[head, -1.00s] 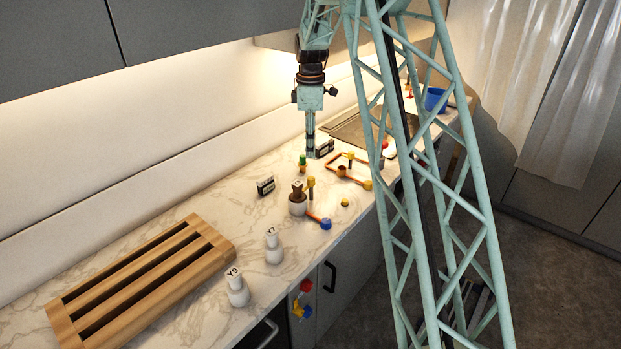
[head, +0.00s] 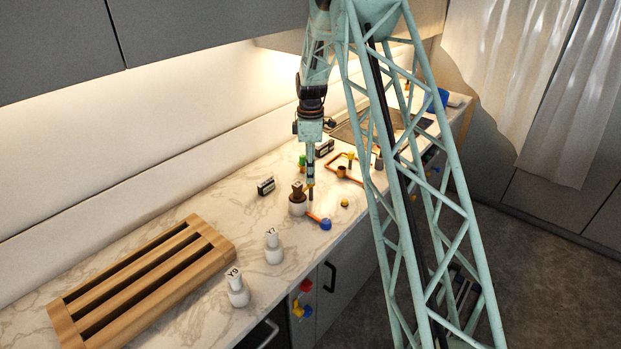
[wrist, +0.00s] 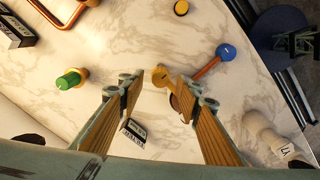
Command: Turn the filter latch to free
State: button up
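My gripper (wrist: 160,88) is open, with its two wood-toned fingers apart. Which part is the filter latch is not clear; the label plates (wrist: 133,130) are too small to read.
A green-topped knob (wrist: 72,79) stands to the left. An orange pipe loop (head: 343,173) lies farther back. A small yellow knob (head: 344,203) is near the counter edge. White bottles (head: 273,247) and a wooden rack (head: 205,238) stand nearer the camera.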

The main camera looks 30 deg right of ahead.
jog(key=shift+f, duration=1.4)
jog(key=shift+c, duration=0.6)
jog(key=c, duration=0.7)
